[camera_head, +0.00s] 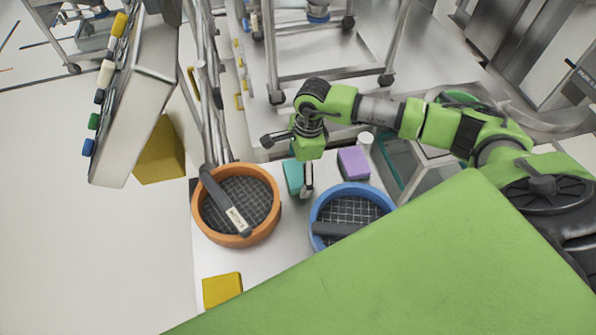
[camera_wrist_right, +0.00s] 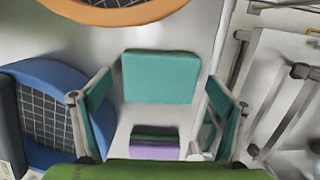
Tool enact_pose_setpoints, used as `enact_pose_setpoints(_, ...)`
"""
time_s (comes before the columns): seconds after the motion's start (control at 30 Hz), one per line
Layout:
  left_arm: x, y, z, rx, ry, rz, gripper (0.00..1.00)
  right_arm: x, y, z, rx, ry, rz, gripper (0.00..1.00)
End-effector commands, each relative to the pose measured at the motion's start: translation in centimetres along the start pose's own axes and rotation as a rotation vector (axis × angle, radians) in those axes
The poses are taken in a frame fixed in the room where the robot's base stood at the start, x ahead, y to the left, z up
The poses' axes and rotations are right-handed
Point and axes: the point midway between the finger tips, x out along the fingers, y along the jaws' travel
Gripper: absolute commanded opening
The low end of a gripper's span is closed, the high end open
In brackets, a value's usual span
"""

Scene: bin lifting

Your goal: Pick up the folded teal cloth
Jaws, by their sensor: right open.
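The folded teal cloth (camera_head: 293,177) lies on the pale work surface between the orange-rimmed and blue-rimmed bins in the head view. It shows whole as a teal rectangle in the right wrist view (camera_wrist_right: 160,77). My right gripper (camera_head: 307,182) is right beside the cloth in the head view and hides part of its right side. In the right wrist view its two fingers (camera_wrist_right: 158,100) are spread apart, with the cloth ahead between them and a visible gap on each side. Nothing is held. My left gripper is not in view.
The orange bin (camera_head: 272,200) and blue bin (camera_head: 316,215) flank the cloth, each with a dark bar across its mesh. A purple block (camera_head: 354,162) lies to the right, a yellow one (camera_head: 222,289) at the front left. A metal rack stands behind.

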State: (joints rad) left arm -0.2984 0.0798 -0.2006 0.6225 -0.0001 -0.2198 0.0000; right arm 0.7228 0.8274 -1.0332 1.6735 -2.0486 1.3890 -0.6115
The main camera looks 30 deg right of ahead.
Motion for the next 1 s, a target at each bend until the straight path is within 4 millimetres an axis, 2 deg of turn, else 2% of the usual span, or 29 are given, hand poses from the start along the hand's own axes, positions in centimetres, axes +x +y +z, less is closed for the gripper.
enact_pose_setpoints(0.23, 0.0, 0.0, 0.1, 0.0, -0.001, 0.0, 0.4, 0.2, 0.0, 0.0, 0.0, 0.0, -0.001, 0.89)
enact_pose_setpoints(0.3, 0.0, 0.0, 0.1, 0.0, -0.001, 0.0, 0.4, 0.2, 0.0, 0.0, 0.001, 0.0, -0.001, 0.71)
enact_pose_setpoints(0.4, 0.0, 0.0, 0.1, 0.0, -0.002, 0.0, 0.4, 0.2, 0.0, 0.0, 0.001, 0.0, 0.0, 0.49)
enact_pose_setpoints(0.77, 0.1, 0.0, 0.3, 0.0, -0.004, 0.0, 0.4, 0.2, 0.0, 0.0, 0.001, 0.0, -0.001, 0.49)
enact_pose_setpoints(1.0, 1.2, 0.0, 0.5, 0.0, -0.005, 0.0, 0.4, -1.4, -0.1, 0.1, 0.0, -0.001, -0.004, 0.49)
